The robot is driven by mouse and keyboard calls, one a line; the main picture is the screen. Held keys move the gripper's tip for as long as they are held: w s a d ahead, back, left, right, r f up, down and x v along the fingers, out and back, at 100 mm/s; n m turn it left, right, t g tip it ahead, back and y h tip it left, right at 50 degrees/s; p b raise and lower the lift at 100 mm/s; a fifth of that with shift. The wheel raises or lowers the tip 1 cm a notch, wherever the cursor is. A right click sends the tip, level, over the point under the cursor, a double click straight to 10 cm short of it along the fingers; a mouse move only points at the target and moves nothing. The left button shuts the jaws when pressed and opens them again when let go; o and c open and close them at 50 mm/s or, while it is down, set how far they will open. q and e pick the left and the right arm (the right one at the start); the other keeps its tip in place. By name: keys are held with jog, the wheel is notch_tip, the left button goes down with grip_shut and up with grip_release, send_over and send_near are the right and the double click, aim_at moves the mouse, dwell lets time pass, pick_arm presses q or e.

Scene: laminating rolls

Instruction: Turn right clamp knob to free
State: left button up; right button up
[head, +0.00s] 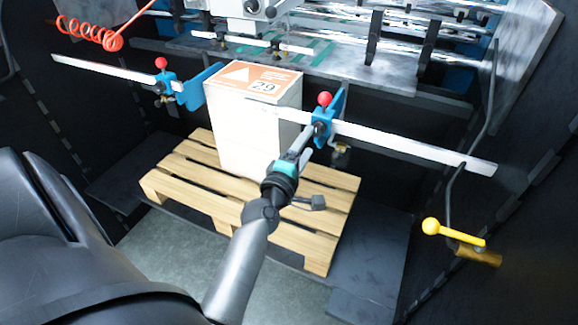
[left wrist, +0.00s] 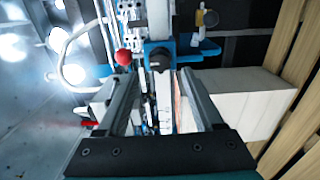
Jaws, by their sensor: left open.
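The right clamp (head: 323,122) is a blue block on the right white rail, with a red ball (head: 325,99) on top. In the left wrist view the clamp (left wrist: 158,50) lies ahead of my fingers, with a round dark knob on its face and the red ball (left wrist: 123,57) to the left. My left gripper (head: 305,142) points up at the clamp from its front side. Its fingers are open and stand on either side of the knob's line (left wrist: 161,75). Whether they touch the knob cannot be told. My right gripper is not in view.
A white stack with an orange-topped label (head: 255,79) stands on a wooden pallet (head: 180,180), beside the clamp's blue plate. A similar left clamp (head: 166,80) sits on the left rail (head: 105,70). A yellow handle (head: 455,233) is at the right. Machine rollers lie behind.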

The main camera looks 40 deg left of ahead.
pick_arm(q)
jog(key=b+v, duration=0.1)
jog(key=v, duration=0.9)
jog(key=shift+d, duration=0.1)
jog(key=s+d+f+m+g+h+b, duration=0.1)
jog(key=s+d+f+m+g+b, duration=0.25)
jog(key=f, duration=1.05)
jog(key=s+d+f+m+g+h+b, duration=0.2)
jog(key=d+f+m, duration=0.2)
jog(key=f, duration=0.9)
jog(key=s+d+f+m+g+h+b, duration=0.1)
jog(key=s+d+f+m+g+b, duration=0.25)
jog(key=f, duration=1.05)
jog(key=s+a+f+m+g+b, duration=0.1)
jog(key=s+f+m+g+b, duration=0.4)
jog(key=s+f+m, duration=0.7)
jog(key=s+f+g, duration=0.2)
jog(key=s+f, duration=0.7)
jog(key=s, duration=0.3)
jog(key=shift+s+g, duration=0.2)
jog(key=shift+g, duration=0.1)
